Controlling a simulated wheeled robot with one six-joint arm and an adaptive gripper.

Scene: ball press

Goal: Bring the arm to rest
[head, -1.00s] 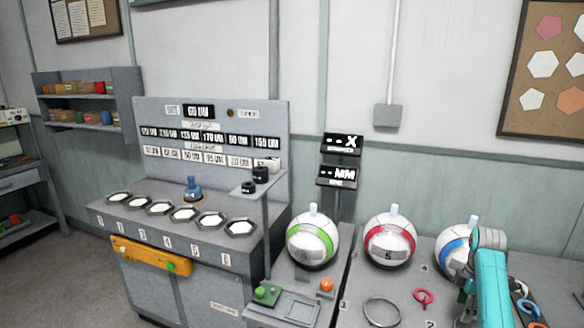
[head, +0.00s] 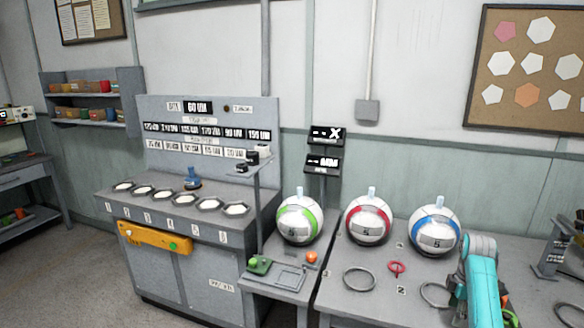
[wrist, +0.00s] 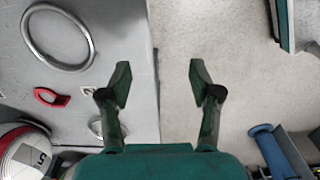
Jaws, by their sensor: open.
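My gripper (wrist: 160,85) shows in the wrist view with its two dark green fingers apart and nothing between them. It hangs over the right edge of the grey table, with floor below part of it. In the head view my teal and grey arm (head: 482,280) stands at the lower right, in front of the table; the fingers are not visible there. A white and blue ball (head: 434,232) stands just behind and left of the arm, apart from it as far as I can see.
A red-banded ball (head: 369,222) and a green-banded ball (head: 300,220) stand further left. A metal ring (head: 360,279) and a red clip (head: 397,268) lie on the table. The grey press cabinet (head: 200,265) is at left. A dark stand (head: 555,248) is at far right.

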